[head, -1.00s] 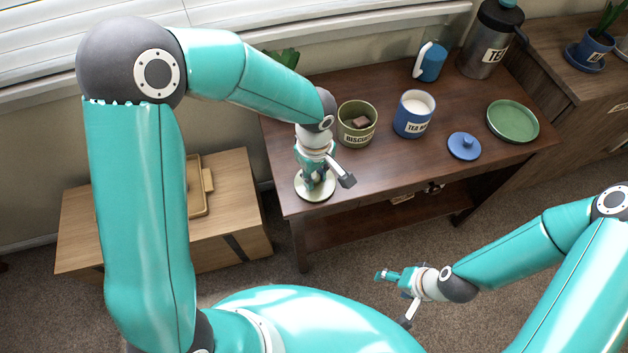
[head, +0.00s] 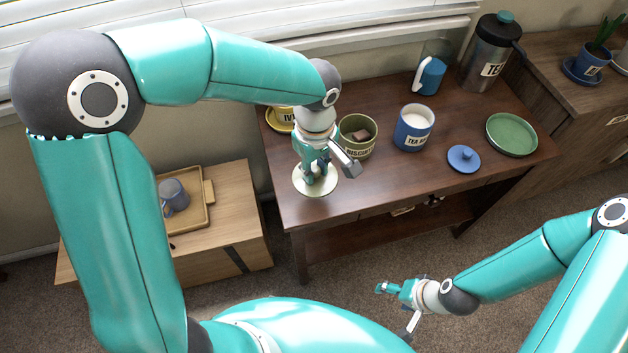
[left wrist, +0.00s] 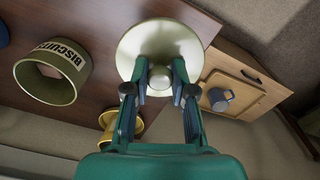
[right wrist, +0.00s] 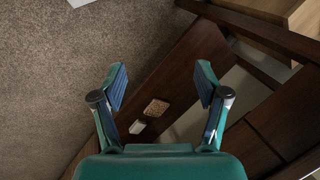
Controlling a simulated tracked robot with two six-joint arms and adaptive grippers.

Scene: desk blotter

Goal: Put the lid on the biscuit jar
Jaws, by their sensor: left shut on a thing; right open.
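The biscuit jar (head: 358,137) is an olive-green pot labelled "BISCUITS", standing open on the dark wooden table with brown pieces inside. It also shows at the left of the left wrist view (left wrist: 48,82). My left gripper (head: 317,172) is shut on the knob of a pale cream-green lid (head: 300,183), left of and nearer than the jar. In the left wrist view the lid (left wrist: 140,45) is seen from its knob side, the fingers (left wrist: 160,88) closed around the knob. My right gripper (head: 386,289) is open and empty, low in front of the table; its fingers (right wrist: 160,85) are apart.
A blue "TEA" mug-like jar (head: 413,128) stands right of the biscuit jar, with a blue lid (head: 463,159) and green plate (head: 512,135) further right. A yellow pot (head: 280,119) is behind my left arm.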

